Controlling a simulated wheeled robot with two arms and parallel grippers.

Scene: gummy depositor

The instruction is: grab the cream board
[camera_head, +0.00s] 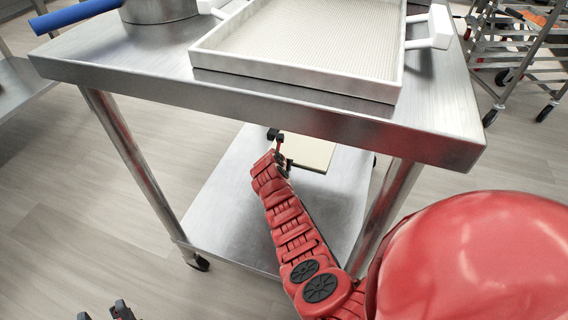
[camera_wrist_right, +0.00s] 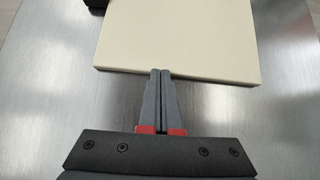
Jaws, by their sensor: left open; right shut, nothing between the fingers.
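The cream board (camera_head: 312,152) lies flat on the lower shelf of the steel table, partly hidden by the tabletop. In the right wrist view the cream board (camera_wrist_right: 180,35) fills the top middle. My right gripper (camera_wrist_right: 160,71) is shut and empty, its fingertips overlapping the board's near edge in that view; I cannot tell whether they touch it. In the head view my right arm reaches under the tabletop, with its gripper (camera_head: 279,143) beside the board's left side. My left gripper (camera_head: 106,312) is open and empty at the bottom left, away from the table.
The steel tabletop (camera_head: 150,75) overhangs the lower shelf (camera_head: 230,215). A white tray (camera_head: 300,78) and a metal pot (camera_head: 158,10) with a blue handle (camera_head: 75,15) stand on top. A black object (camera_wrist_right: 70,3) shows beside the board. A wheeled rack (camera_head: 520,60) stands right.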

